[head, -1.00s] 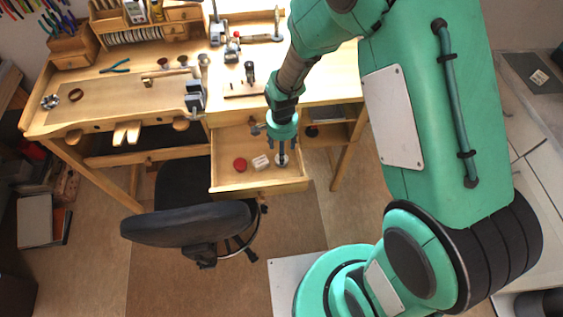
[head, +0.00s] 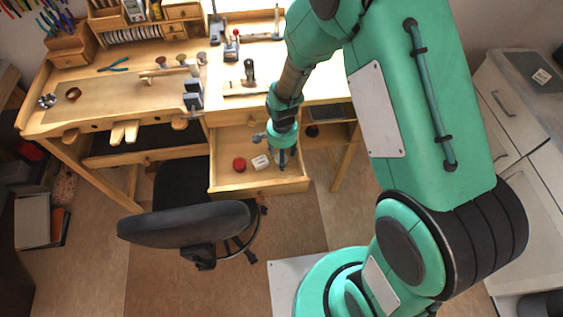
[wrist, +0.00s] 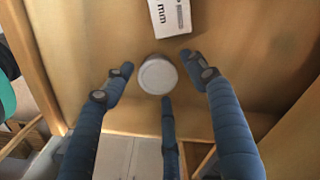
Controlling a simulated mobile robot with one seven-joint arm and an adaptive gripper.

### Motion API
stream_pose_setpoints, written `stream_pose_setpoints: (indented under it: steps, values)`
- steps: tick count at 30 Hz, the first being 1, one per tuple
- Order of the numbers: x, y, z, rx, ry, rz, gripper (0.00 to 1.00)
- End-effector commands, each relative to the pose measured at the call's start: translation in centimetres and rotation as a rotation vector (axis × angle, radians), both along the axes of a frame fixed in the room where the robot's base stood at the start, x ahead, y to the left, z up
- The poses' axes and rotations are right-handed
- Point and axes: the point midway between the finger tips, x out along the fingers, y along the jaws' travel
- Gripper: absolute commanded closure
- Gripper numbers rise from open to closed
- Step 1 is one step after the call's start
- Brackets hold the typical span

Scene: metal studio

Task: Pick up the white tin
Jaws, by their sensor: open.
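The white tin (wrist: 157,77) is a small round tin standing in the open wooden drawer (head: 235,190). In the wrist view it sits between the tips of my gripper's three blue-grey fingers. My gripper (head: 284,162) is open and reaches down into the right part of the drawer. The fingers are spread around the tin, and I see no clear contact. In the head view the fingers largely hide the tin.
A white box with dark print (wrist: 170,16) lies close to the tin, left of my gripper in the head view (head: 261,162). A red round item (head: 239,164) is farther left in the drawer. The drawer walls are near. A black chair (head: 185,222) stands in front.

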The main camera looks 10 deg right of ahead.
Motion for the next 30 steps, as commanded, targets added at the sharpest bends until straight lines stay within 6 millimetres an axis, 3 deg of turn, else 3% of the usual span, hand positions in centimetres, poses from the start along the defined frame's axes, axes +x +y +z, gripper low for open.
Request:
stream_pose_setpoints:
  steps: [18,24,30]
  values:
    - [0.00,0.00,-0.27,0.000,0.000,0.000,0.43]
    - [0.00,0.00,-0.27,0.000,0.000,0.000,0.83]
    - [0.00,0.00,-0.27,0.000,0.000,0.000,0.85]
